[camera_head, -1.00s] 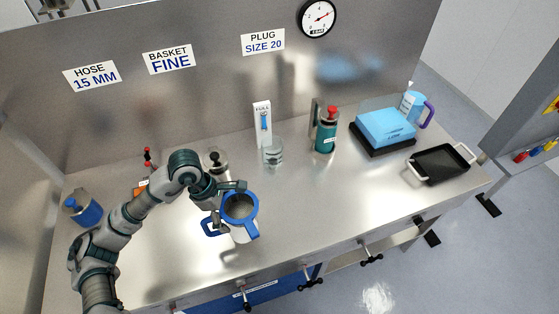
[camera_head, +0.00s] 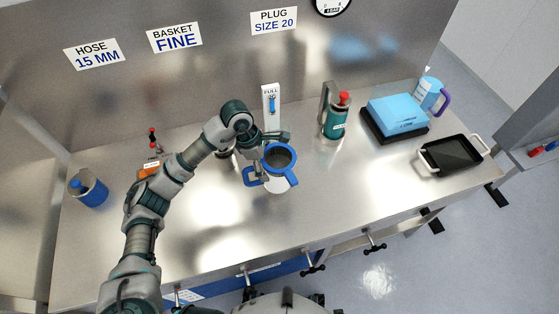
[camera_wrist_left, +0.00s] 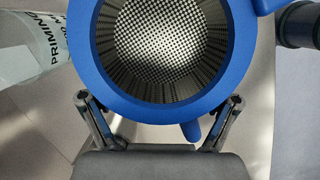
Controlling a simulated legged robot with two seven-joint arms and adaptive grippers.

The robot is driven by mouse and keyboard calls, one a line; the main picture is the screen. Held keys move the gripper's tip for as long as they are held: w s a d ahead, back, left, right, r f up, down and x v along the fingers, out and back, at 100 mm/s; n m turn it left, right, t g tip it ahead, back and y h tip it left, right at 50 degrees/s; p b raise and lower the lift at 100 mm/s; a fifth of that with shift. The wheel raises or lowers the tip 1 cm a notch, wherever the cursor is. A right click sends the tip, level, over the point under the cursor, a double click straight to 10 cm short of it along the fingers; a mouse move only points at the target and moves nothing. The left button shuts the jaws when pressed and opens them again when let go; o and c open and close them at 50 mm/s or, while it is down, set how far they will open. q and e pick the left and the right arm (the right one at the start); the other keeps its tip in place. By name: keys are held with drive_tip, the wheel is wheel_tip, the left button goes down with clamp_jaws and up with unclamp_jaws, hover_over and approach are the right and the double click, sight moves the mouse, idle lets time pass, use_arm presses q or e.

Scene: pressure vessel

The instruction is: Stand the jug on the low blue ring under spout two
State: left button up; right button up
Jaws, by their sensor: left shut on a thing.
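My left gripper (camera_head: 262,152) is shut on a pale vessel with a thick blue rim (camera_head: 278,163), a blue handle at its left and a blue tab at its lower right. The vessel looks upright, over the middle of the bench; its base clearance is unclear. In the left wrist view its blue rim (camera_wrist_left: 165,108) circles a perforated metal inside, with my fingers at the near side. A light-blue jug (camera_head: 427,92) with a purple handle stands at the back right. I cannot tell which vessel the task means. I cannot make out a low blue ring or spout two.
A clear container (camera_wrist_left: 30,50) marked "PRIMIN…" is beside the held vessel. A red-topped green bottle (camera_head: 336,118), a light-blue box (camera_head: 397,112) and a black tray (camera_head: 452,153) stand rightward. A blue canister (camera_head: 88,190) stands left. Black-handled fittings (camera_head: 313,268) line the bench front.

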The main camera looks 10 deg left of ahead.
use_arm(q)
drive_tip(key=w+d, duration=0.1)
drive_tip(key=d, duration=0.1)
drive_tip(key=w+d, duration=0.2)
drive_tip(key=shift+w+f, duration=0.2)
drive_tip(key=shift+w, duration=0.1)
wheel_tip(320, 180, down, 3)
drive_tip(key=shift+a+f+p, duration=0.1)
drive_tip(key=shift+p, duration=0.25)
drive_tip(key=shift+f, duration=0.15)
use_arm(e)
drive_tip(key=shift+s+d+f, duration=0.25)
drive_tip(key=shift+s+f, duration=0.25)
drive_tip(key=shift+s, duration=0.35)
use_arm(q)
drive_tip(key=o, duration=1)
use_arm(e)
drive_tip(key=shift+w+r, duration=0.1)
drive_tip(key=shift+w, duration=0.2)
